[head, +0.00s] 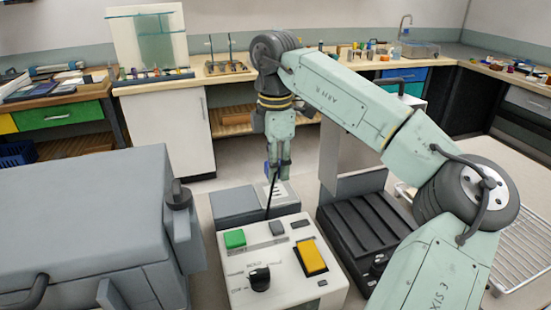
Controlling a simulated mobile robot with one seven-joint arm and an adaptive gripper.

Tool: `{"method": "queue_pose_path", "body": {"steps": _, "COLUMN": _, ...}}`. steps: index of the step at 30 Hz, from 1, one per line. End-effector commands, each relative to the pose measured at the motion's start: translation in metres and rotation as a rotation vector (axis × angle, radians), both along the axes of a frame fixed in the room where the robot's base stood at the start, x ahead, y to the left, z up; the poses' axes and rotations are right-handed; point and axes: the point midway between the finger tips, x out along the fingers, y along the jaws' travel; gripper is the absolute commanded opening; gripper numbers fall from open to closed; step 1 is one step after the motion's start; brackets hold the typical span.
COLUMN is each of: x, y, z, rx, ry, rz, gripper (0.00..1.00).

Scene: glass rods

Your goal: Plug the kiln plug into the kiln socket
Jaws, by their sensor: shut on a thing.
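My gripper (278,168) points down over the back of the white control box and is shut. A dark cord (272,192) hangs from its fingertips, so the thing in its jaws appears to be the kiln plug. The plug's body is too small and hidden by the fingers to make out. A grey box (233,205) with a pale, dark-marked label plate (275,192) lies just below the gripper. I cannot make out the kiln socket's opening, or whether the plug touches anything.
The white control box (240,292) has a green button, a yellow switch and a black knob. A big grey kiln-like body (80,215) fills the left. A black ribbed case (368,230) and a wire rack (525,255) stand right. Cluttered worktops (205,78) line the back.

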Motion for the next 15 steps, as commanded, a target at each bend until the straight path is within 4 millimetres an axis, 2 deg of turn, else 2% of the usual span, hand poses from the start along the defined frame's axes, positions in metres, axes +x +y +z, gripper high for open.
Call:
{"method": "queue_pose_path", "body": {"steps": 6, "x": 0.0, "y": 0.0, "z": -0.024, "rx": 0.001, "ry": 0.0, "rz": 0.0, "gripper": 0.05}}
{"method": "queue_pose_path", "body": {"steps": 15, "x": 0.0, "y": 0.0, "z": -0.033, "rx": 0.0, "ry": -0.001, "rz": 0.0, "gripper": 0.05}}
